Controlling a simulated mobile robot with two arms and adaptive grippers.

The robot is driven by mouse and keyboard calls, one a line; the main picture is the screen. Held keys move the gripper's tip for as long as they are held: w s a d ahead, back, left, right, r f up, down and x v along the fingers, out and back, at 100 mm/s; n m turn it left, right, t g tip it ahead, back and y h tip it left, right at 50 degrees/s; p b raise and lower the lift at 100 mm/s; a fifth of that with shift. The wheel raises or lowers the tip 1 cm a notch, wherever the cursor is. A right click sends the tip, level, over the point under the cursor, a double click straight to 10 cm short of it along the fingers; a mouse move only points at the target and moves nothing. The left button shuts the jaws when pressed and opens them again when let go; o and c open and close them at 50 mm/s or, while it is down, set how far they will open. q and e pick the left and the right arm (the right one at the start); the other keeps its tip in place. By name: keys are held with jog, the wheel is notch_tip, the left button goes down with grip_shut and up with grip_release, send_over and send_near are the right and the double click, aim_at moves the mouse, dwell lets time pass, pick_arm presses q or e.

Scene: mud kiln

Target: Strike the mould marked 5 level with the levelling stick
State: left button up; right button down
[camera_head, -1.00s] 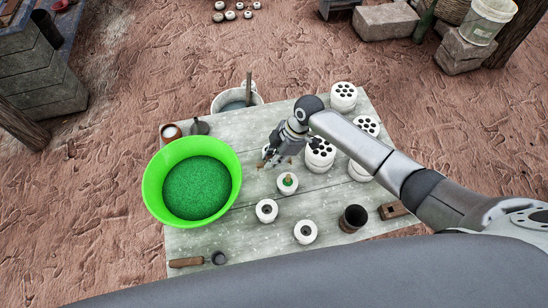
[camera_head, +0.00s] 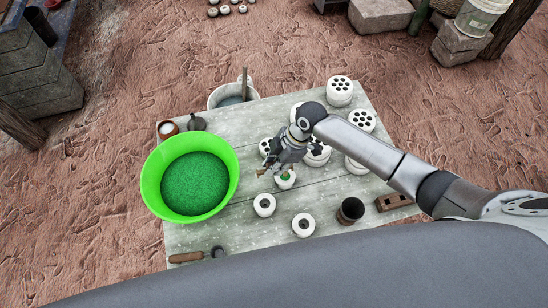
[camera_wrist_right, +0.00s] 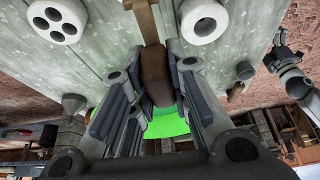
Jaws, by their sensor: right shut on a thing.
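My right gripper (camera_head: 272,172) is shut on a brown wooden piece, taken to be the levelling stick; in the right wrist view it sits between the fingers (camera_wrist_right: 155,75). Its lighter wooden part (camera_wrist_right: 145,22) reaches away from the fingers. In the head view the gripper is low over the table, close beside a small white mould (camera_head: 286,180) with green in its middle. Two more small white ring moulds stand nearer, one at the left (camera_head: 264,205) and one at the right (camera_head: 303,225). No number is readable. A small grey gripper (camera_wrist_right: 278,58), apparently my left, shows in the wrist view.
A green bowl of green powder (camera_head: 194,184) stands at the table's left. White several-holed blocks (camera_head: 339,92) stand at the back and right. A dark cup (camera_head: 350,210), a brown block (camera_head: 393,202) and a wooden-handled tool (camera_head: 187,257) lie near the front. A bucket (camera_head: 228,98) stands behind.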

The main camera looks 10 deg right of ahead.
jog(key=shift+s, duration=0.3)
jog(key=shift+w+f+b, duration=0.1)
jog(key=shift+f+b, duration=2.9)
jog(key=shift+f, duration=0.5)
jog(key=shift+f, duration=0.25)
jog(key=shift+r, duration=0.15)
jog(key=shift+p, duration=0.35)
jog(key=shift+s, duration=0.45)
jog(key=shift+s+p, duration=0.1)
jog(key=shift+p, duration=0.2)
jog(key=shift+s, duration=0.25)
